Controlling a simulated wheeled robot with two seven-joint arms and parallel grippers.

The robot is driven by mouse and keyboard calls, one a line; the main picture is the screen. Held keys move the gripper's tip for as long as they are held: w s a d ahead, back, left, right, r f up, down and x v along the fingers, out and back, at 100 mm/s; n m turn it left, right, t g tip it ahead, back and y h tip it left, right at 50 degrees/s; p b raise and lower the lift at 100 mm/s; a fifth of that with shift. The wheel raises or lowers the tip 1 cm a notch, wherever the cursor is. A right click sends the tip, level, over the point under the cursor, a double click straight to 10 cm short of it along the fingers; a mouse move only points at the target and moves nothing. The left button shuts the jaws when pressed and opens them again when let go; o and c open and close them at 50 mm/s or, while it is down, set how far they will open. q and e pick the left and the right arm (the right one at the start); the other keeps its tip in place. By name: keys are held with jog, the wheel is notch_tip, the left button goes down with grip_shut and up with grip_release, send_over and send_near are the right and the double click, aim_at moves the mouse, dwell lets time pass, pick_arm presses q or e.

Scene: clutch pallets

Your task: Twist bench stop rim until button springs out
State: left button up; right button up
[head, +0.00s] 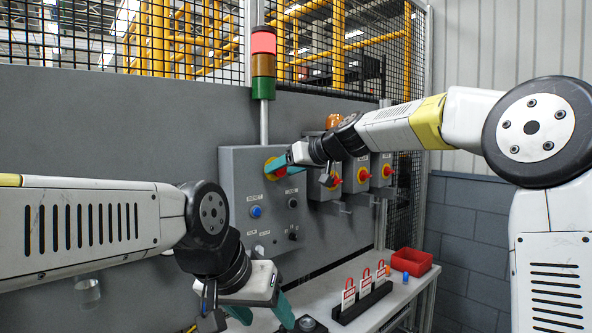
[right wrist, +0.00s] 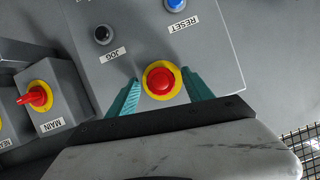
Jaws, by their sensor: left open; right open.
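A red mushroom button (right wrist: 161,81) with a yellow ring stands on the grey control box (head: 235,205); no label naming it is readable. In the head view only part of its yellow and red edge (head: 272,172) shows behind my right gripper. My right gripper (right wrist: 161,88) is open, with one teal finger on each side of the button and ring; I cannot tell whether they touch. Whether the button is in or out is not clear. My left gripper (head: 263,312) is open and empty, low over the bench by the wall, its fingers pointing down.
The box also has a blue RESET button (head: 256,211) and a black JOG knob (right wrist: 103,34). Red-and-yellow switches (head: 364,175) sit to the right. The bench (head: 340,285) holds a tag rack (head: 361,302), a red bin (head: 411,261) and a dark round object (head: 307,323) beside my left gripper.

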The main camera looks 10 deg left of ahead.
jog(key=shift+a, duration=0.1)
grip_shut()
dwell(0.4)
jog(key=shift+w+f+m+g+y, duration=0.15)
jog(key=shift+m+g+y, duration=0.4)
jog(key=shift+m, duration=0.55)
jog(key=shift+m+g+y, duration=0.55)
jog(key=shift+m+y, duration=0.3)
jog(key=shift+m, duration=0.65)
